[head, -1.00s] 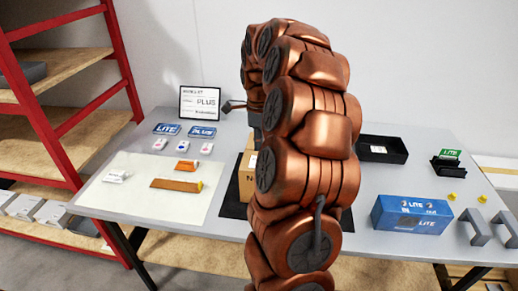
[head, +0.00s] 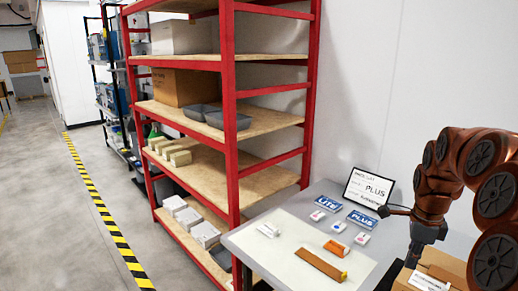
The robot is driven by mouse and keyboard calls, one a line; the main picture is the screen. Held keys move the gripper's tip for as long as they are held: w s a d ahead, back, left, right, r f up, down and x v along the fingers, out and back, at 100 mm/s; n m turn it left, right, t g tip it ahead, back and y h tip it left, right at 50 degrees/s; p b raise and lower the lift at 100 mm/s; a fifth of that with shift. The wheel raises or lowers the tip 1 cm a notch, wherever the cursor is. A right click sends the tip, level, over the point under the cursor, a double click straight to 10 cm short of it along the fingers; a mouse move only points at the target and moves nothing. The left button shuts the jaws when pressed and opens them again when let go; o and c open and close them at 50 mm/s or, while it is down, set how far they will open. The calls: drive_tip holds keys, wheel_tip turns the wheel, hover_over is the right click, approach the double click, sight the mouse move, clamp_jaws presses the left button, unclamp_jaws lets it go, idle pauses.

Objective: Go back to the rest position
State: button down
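My copper-coloured arm curves in from the right edge in the head view. An orange-brown bar (head: 320,264) and a smaller orange piece (head: 336,247) lie on the mat.
A sign reading PLUS (head: 368,188) stands at the table's back. Blue LITE (head: 328,203) and PLUS (head: 362,219) cards lie near it. A red shelf (head: 231,110) with bins and boxes stands left of the table. The floor aisle (head: 60,215) at far left is clear.

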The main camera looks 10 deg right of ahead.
drive_tip(key=s+a+n+g, duration=0.1)
drive_tip(key=s+a+n, duration=0.3)
drive_tip(key=a+n, duration=0.4)
drive_tip(key=s+a+n, duration=0.5)
drive_tip(key=a, duration=0.6)
drive_tip(key=s+a+f+n, duration=0.1)
drive_tip(key=s+a+n, duration=0.2)
drive_tip(key=s+n, duration=0.3)
drive_tip(key=s+a+f+n, duration=0.2)
drive_tip(key=s+a+n, duration=0.2)
drive_tip(key=s+n, duration=0.2)
drive_tip(key=s, duration=0.2)
drive_tip(key=shift+s+a+f+g, duration=0.2)
drive_tip(key=shift+s+f+g, duration=0.05)
drive_tip(key=shift+s+g, duration=0.15)
